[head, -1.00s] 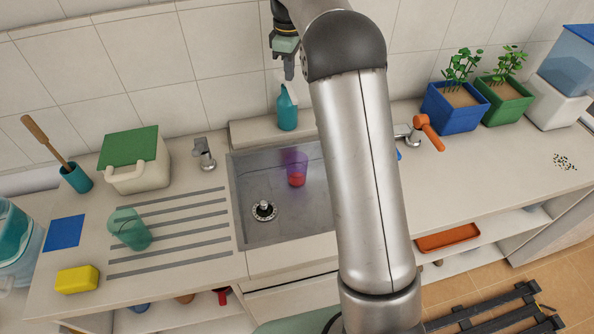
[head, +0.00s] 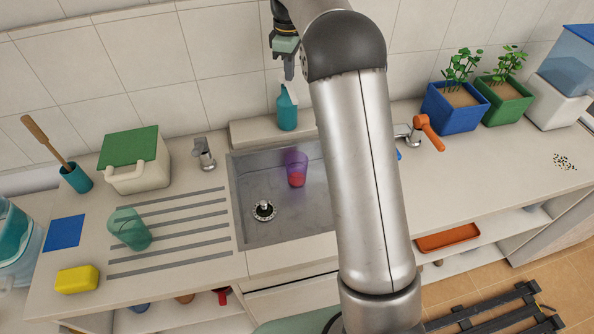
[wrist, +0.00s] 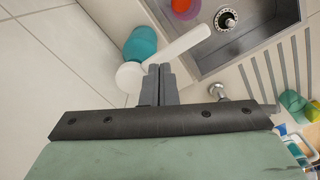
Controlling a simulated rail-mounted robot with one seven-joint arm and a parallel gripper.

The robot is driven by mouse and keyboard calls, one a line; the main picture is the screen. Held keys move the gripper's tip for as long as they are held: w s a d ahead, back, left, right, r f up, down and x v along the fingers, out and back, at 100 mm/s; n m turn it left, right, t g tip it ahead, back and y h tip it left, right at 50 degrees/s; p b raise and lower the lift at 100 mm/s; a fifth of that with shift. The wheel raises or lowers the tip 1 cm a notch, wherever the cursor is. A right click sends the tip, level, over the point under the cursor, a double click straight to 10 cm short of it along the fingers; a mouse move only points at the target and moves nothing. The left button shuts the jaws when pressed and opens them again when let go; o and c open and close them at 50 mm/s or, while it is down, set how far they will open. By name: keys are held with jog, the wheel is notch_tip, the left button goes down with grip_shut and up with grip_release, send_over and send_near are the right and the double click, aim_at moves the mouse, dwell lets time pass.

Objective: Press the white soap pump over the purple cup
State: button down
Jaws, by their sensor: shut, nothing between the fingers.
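The teal soap bottle (head: 287,114) stands on the ledge behind the sink. Its white pump head (wrist: 129,77) and long white nozzle (wrist: 182,45) show in the wrist view, the nozzle pointing toward the sink. The translucent purple cup (head: 295,160) stands upright in the sink with something red in its lower part; the wrist view also shows it at the top edge (wrist: 187,12). My gripper (head: 289,77) is shut and empty, fingers pointing down, just over the pump. In the wrist view its fingertips (wrist: 160,70) overlap the pump head's right edge; I cannot tell whether they touch.
The metal sink (head: 243,200) has a drain near the cup. A small faucet (head: 204,154) is left of it, and an orange-handled tap (head: 428,132) is right. Wall tiles are close behind the bottle.

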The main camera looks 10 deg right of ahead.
aim_at(290, 86)
jog(key=shift+f, duration=0.15)
jog(key=shift+f+b, duration=1.05)
jog(key=shift+f, duration=0.7)
jog(key=shift+r, duration=0.1)
notch_tip(290, 86, up, 8)
jog(key=p, duration=0.6)
jog(key=shift+r+p, duration=0.1)
jog(key=shift+p, duration=0.3)
